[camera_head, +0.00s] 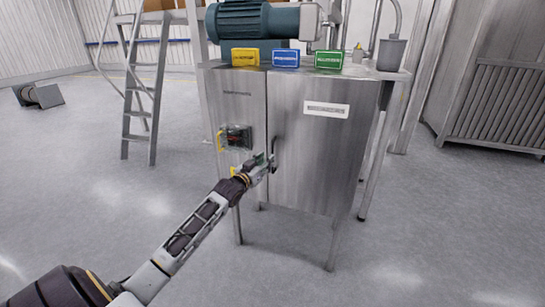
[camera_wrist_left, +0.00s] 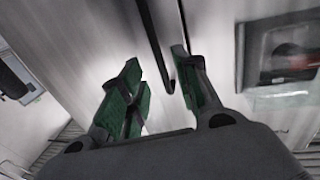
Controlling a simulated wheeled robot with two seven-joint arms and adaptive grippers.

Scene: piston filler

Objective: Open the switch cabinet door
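The switch cabinet is a grey brushed-metal box on legs, with a wide right door (camera_head: 315,150) and a narrower left panel (camera_head: 238,108). The door looks closed, flush with the panel. A dark handle (camera_head: 273,149) sits at the door's left edge. My left gripper (camera_head: 266,162) is at the lower end of this handle. In the left wrist view its green-padded fingers (camera_wrist_left: 158,75) are spread apart, with the dark handle bar (camera_wrist_left: 160,50) between or just beyond them. Contact with the handle cannot be told. My right gripper is not in view.
A switch (camera_head: 237,137) with a yellow part is on the left panel. Yellow (camera_head: 245,57), blue (camera_head: 286,58) and green (camera_head: 329,59) signs and a motor (camera_head: 260,20) are on top. A ladder (camera_head: 140,90) stands left. The floor in front is clear.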

